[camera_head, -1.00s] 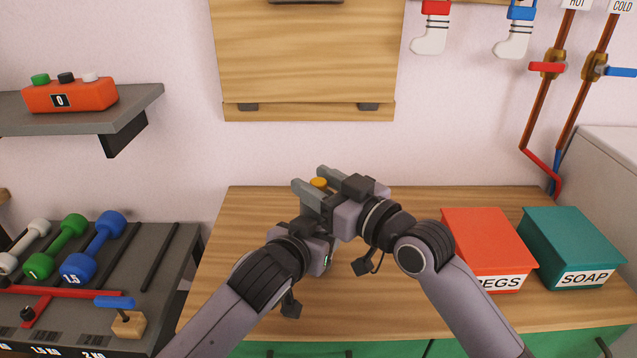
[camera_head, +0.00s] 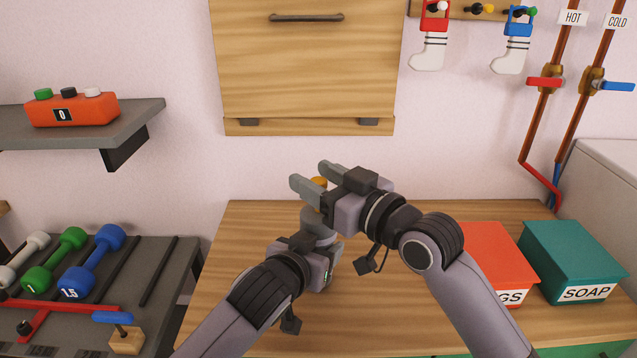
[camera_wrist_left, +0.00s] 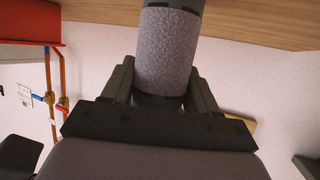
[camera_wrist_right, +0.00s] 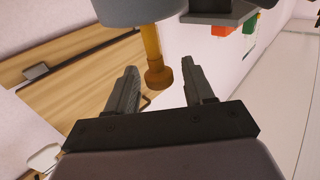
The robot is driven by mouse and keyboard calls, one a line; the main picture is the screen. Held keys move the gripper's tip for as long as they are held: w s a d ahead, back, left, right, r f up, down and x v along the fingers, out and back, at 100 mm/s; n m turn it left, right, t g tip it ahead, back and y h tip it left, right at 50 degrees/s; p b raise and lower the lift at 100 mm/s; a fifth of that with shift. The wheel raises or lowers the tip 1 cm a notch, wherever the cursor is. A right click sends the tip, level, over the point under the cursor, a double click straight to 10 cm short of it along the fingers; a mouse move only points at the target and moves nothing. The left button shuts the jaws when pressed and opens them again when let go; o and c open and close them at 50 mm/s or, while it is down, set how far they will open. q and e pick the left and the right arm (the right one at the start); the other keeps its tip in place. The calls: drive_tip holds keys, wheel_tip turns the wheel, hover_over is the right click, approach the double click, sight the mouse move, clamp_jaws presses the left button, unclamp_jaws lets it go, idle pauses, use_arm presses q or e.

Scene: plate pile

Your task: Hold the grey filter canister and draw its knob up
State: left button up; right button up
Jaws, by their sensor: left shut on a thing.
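The grey filter canister (camera_head: 319,222) stands upright above the worktop, partly hidden by my arms. My left gripper (camera_head: 318,242) is shut around its speckled grey body, which fills the jaws in the left wrist view (camera_wrist_left: 166,50). The orange-yellow knob (camera_head: 319,182) is above the canister, at my right gripper's fingers. In the right wrist view the knob (camera_wrist_right: 158,77) is on an orange stem that sticks out of the canister's grey end (camera_wrist_right: 140,10). My right gripper (camera_wrist_right: 162,78) is open, with the knob between its fingers and gaps on both sides.
The wooden worktop (camera_head: 240,270) is clear around my left gripper. A red box (camera_head: 492,250) and a teal soap box (camera_head: 572,255) stand at right. Dumbbells (camera_head: 93,262) lie on a rack at left. A wooden wall cabinet (camera_head: 305,70) hangs behind.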

drive_tip(key=shift+f, duration=0.1)
drive_tip(key=shift+s+d, duration=0.3)
drive_tip(key=v, duration=1.1)
drive_tip(key=shift+s, duration=0.1)
use_arm(q)
drive_tip(key=o, duration=1.4)
drive_tip(key=shift+c, duration=0.2)
drive_tip(key=shift+s, duration=0.1)
